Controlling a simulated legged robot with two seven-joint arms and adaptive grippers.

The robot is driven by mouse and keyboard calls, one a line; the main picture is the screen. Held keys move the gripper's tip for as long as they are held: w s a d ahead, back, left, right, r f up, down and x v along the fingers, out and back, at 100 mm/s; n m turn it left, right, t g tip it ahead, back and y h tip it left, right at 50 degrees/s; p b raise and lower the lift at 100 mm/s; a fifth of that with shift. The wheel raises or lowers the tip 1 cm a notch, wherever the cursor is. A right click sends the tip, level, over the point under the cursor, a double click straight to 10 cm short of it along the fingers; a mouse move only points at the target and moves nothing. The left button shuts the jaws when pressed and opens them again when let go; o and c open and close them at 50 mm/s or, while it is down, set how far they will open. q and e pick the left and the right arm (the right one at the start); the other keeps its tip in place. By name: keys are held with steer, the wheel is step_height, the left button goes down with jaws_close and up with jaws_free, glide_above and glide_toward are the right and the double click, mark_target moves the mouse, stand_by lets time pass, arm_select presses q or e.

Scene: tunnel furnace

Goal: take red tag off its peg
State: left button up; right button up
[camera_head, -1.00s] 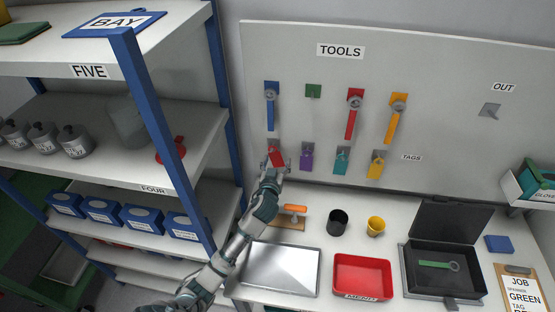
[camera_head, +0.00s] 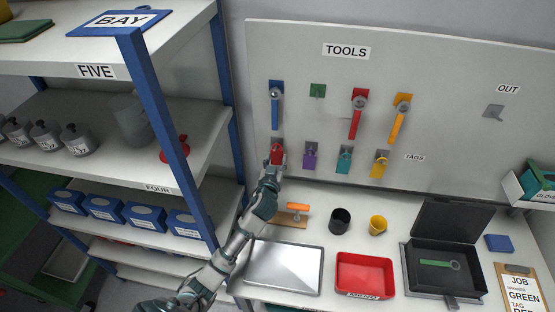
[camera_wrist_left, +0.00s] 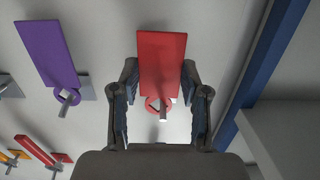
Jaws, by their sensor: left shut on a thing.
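The red tag (camera_head: 277,152) hangs at the left end of the lower row on the tool board, below the blue spanner. My left gripper (camera_head: 274,163) is at this tag. In the left wrist view the red tag (camera_wrist_left: 161,62) stands between the two fingers of my left gripper (camera_wrist_left: 160,80), which is shut on it. The tag's ring (camera_wrist_left: 152,104) is around the metal peg (camera_wrist_left: 163,113). In the head view the fingers and arm partly hide the tag and its peg. My right gripper is not in view.
The purple tag (camera_head: 310,160) hangs close to the right of the red one. A blue shelf post (camera_head: 165,130) stands left of my arm. Below the board, the table holds a metal tray (camera_head: 284,268), a red tray (camera_head: 364,273) and a black case (camera_head: 445,270).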

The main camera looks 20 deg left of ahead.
arm_select(q)
steer(key=shift+s+a+r, duration=0.1)
steer(key=shift+s+r, duration=0.05)
steer(key=shift+s, duration=0.2)
steer(key=shift+s+a+r+p, duration=0.15)
steer(key=shift+s+p, duration=0.4)
steer(key=shift+s, duration=0.5)
steer(key=shift+s+d, duration=0.45)
steer(key=shift+d, duration=0.2)
steer(key=p, duration=0.2)
glide_toward(276, 157)
steer(key=shift+s, duration=0.9)
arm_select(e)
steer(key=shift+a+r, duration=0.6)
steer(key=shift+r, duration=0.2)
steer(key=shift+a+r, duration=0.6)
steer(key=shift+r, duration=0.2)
